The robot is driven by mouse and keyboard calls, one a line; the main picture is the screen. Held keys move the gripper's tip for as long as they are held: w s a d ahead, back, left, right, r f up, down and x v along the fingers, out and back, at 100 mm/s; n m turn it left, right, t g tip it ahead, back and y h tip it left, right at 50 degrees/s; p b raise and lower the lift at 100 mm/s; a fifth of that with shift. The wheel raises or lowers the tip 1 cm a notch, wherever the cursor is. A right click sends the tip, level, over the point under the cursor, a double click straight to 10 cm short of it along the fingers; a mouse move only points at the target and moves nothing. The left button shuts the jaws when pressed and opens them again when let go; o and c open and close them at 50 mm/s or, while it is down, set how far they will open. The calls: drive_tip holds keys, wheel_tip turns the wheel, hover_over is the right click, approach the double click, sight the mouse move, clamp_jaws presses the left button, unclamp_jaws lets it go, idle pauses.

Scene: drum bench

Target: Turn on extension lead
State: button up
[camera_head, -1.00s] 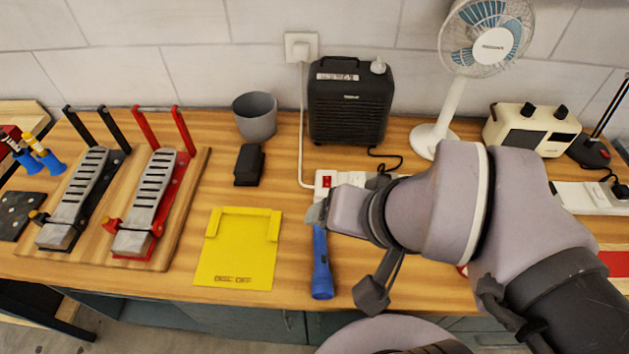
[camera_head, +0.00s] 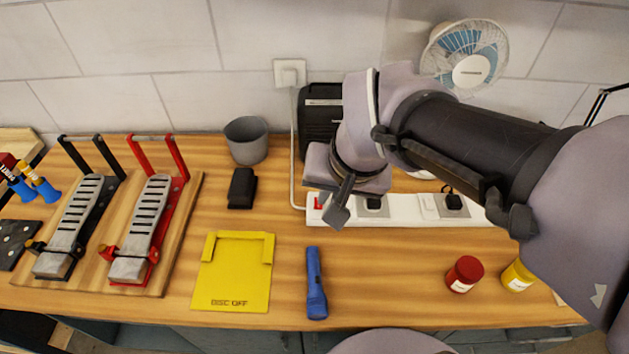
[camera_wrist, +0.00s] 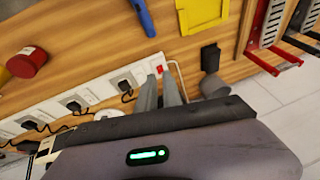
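The white extension lead (camera_head: 400,208) lies along the back of the bench, with its red switch (camera_head: 318,202) at its left end. The switch also shows in the wrist view (camera_wrist: 158,70), between and just beyond the tips of my gripper (camera_wrist: 159,76). The two grey fingers stand a narrow gap apart with nothing between them. In the head view my arm hangs over the lead and hides part of it, and the fingertips are hard to make out. I cannot tell whether a finger touches the switch.
A black amp (camera_head: 318,125) and grey cup (camera_head: 246,140) stand behind. Pedals (camera_head: 143,225) are at the left. Black plugs (camera_head: 453,200) sit in the lead.

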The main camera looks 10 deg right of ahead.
sight(318, 206)
drive_tip(key=shift+n+g+h, duration=0.5)
drive_tip(key=shift+g+h, duration=0.2)
drive_tip(key=shift+g, duration=0.1)
drive_tip(key=w+f+p, duration=0.1)
drive_tip(key=w, duration=0.2)
drive_tip(key=w+f+p, duration=0.1)
drive_tip(key=w+f, duration=0.1)
drive_tip(key=w, duration=0.2)
drive_tip(key=w+d+f, duration=0.1)
drive_tip(key=w, duration=0.3)
drive_tip(key=shift+w+f+p, duration=0.2)
drive_tip(key=shift+f+p, duration=0.1)
drive_tip(key=shift+p, duration=0.1)
clamp_jaws()
drive_tip(key=shift+w+f, duration=0.2)
drive_tip(key=shift+f, duration=0.15)
drive_tip(key=b+x, duration=0.1)
drive_tip(key=x, duration=0.3)
drive_tip(key=b+x, duration=0.2)
drive_tip(key=x, duration=0.2)
drive_tip(key=s+b+x, duration=0.1)
drive_tip(key=x, duration=0.3)
drive_tip(key=shift+f+b, duration=0.4)
drive_tip(key=shift+f, duration=0.15)
drive_tip(key=shift+s+f, duration=0.1)
drive_tip(key=shift+f, duration=0.4)
drive_tip(key=shift+a, duration=0.1)
